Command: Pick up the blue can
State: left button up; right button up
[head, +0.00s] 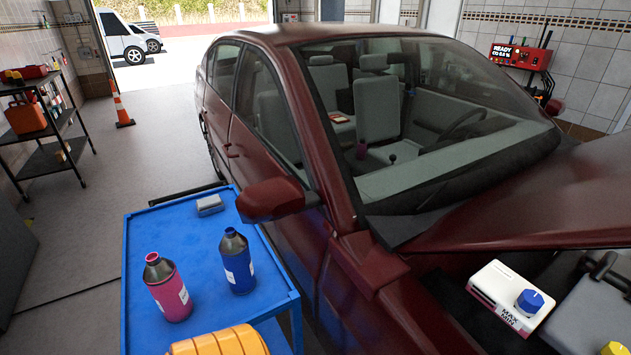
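The blue can (238,268) stands upright on the top of a blue cart (195,320) in the lower left of the head view. The two cans are apart. Neither of my grippers shows in the head view.
A small grey block (210,205) lies at the cart's far side. A ridged yellow-orange object (218,343) lies at its near edge, partly cut off. The dark red car (275,120) stands close on the right, its mirror (270,198) near the cart's right edge.

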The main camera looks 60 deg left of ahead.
aim_at(234, 248)
jog(key=u, duration=2.5)
jog(key=z, duration=0.15)
